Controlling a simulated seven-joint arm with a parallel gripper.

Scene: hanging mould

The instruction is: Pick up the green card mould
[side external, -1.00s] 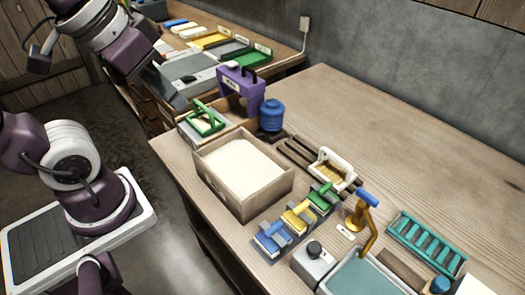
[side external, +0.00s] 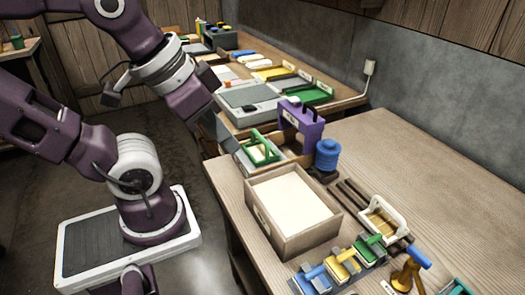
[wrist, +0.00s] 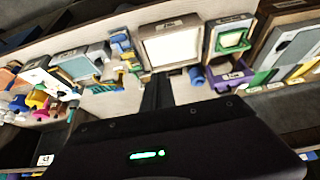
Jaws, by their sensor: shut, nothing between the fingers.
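In the wrist view a green-edged pale panel (wrist: 232,39), apparently the mould, lies by purple parts at upper right. A purple slotted stand (side external: 301,120) rises just behind the mould.
A wooden box (side external: 250,208) with a pale filling stands beside the mould. A blue ribbed cylinder (side external: 327,155) is right of the stand. A bench (side external: 234,129) with grey trays stands behind. The table's far right is clear.

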